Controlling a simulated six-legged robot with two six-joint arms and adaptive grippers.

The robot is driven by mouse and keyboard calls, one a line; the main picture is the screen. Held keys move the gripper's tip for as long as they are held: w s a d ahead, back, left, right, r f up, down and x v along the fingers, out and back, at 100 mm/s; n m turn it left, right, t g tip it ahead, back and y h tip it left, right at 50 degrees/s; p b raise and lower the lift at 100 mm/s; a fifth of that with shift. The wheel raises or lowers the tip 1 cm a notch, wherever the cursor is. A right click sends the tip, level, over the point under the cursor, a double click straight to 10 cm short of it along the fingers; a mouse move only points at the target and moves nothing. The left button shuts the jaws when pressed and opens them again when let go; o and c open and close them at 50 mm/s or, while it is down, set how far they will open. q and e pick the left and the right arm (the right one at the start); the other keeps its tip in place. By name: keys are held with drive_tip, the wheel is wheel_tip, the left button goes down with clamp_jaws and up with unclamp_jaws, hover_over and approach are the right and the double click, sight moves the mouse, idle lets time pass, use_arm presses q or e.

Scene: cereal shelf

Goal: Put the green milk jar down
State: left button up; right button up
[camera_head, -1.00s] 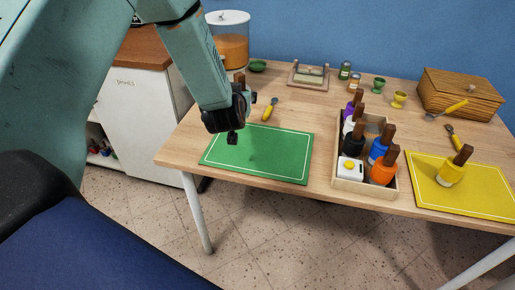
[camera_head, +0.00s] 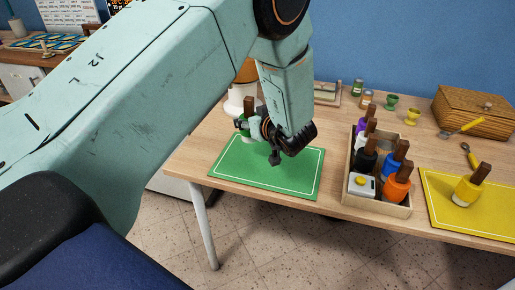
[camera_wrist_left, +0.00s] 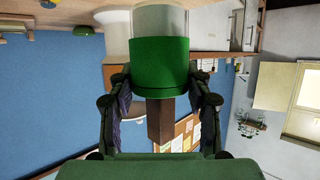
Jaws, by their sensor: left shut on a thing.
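The green milk jar (camera_head: 241,124) has a green band, a pale body and a brown handle on top. My left gripper (camera_head: 252,127) is shut on it in the head view, and the jar is upright over the back part of the green mat (camera_head: 235,168). I cannot tell whether its base touches the mat. In the left wrist view, which is upside down, the jar (camera_wrist_left: 160,64) sits between the two fingers (camera_wrist_left: 160,105) with its handle toward the palm. My right gripper is not in view.
A wooden crate (camera_head: 375,206) of several coloured jars stands right of the green mat. A yellow mat (camera_head: 500,213) with a yellow jar (camera_head: 467,191) lies farther right. Egg cups, small jars and a wooden box (camera_head: 474,112) are at the back. The front of the green mat is clear.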

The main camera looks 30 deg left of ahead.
sight(254, 141)
use_arm(q)
wheel_tip(254, 141, down, 3)
drive_tip(key=shift+w+a+r, duration=0.1)
drive_tip(key=shift+r, duration=0.05)
drive_tip(key=shift+d+f+b, duration=0.2)
drive_tip(key=shift+f+b, duration=0.15)
wheel_tip(254, 141, down, 3)
drive_tip(key=shift+a+f+b, duration=0.1)
drive_tip(key=shift+a+b, duration=0.05)
drive_tip(key=shift+b, duration=0.3)
drive_tip(key=shift+f, duration=0.1)
drive_tip(key=o, duration=1.5)
drive_tip(key=shift+f, duration=0.1)
drive_tip(key=shift+c, duration=0.2)
